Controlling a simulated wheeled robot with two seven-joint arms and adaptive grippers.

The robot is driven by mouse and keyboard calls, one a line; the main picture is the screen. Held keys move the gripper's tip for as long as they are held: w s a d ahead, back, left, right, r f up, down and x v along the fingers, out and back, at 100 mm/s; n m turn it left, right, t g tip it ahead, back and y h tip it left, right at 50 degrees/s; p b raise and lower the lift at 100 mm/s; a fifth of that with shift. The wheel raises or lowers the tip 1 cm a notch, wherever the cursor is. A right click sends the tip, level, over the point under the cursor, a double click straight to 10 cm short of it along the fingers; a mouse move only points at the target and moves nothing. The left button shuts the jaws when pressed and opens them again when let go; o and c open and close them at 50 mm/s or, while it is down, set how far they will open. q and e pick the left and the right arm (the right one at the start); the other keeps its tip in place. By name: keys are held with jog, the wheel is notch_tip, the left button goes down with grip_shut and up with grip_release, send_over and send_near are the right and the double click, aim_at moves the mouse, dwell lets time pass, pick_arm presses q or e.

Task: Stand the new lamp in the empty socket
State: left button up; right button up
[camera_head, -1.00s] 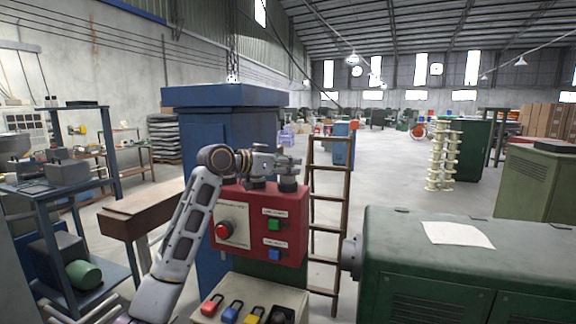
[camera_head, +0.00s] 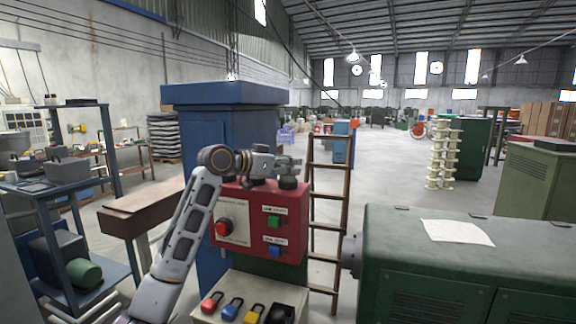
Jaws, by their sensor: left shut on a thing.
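The red control box (camera_head: 262,250) stands in front of the blue cabinet, with a red knob, a green button and a blue button on its face. Dark round fittings (camera_head: 288,183) sit on its top edge; whether one is the empty socket I cannot tell. My left gripper (camera_head: 290,164) is just above the box top, pointing right, over the right-hand fitting. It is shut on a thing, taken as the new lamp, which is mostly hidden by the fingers. Whether it touches the fitting is unclear. My right gripper is not in view.
A pale panel with red, blue and yellow padlocks (camera_head: 229,309) lies below the box. A wooden ladder (camera_head: 312,235) stands close right of it. A green machine (camera_head: 400,235) with a paper sheet fills the lower right. The blue cabinet (camera_head: 222,97) rises behind my gripper.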

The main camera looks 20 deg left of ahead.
pick_arm(q)
jog(key=shift+f, duration=0.45)
dwell(0.6)
jog(key=o, duration=1.1)
jog(key=shift+s+a, duration=0.1)
jog(key=v, duration=1.1)
jog(key=shift+s+a, duration=0.15)
jog(key=shift+s, duration=0.1)
jog(key=shift+r, duration=0.15)
dwell(0.3)
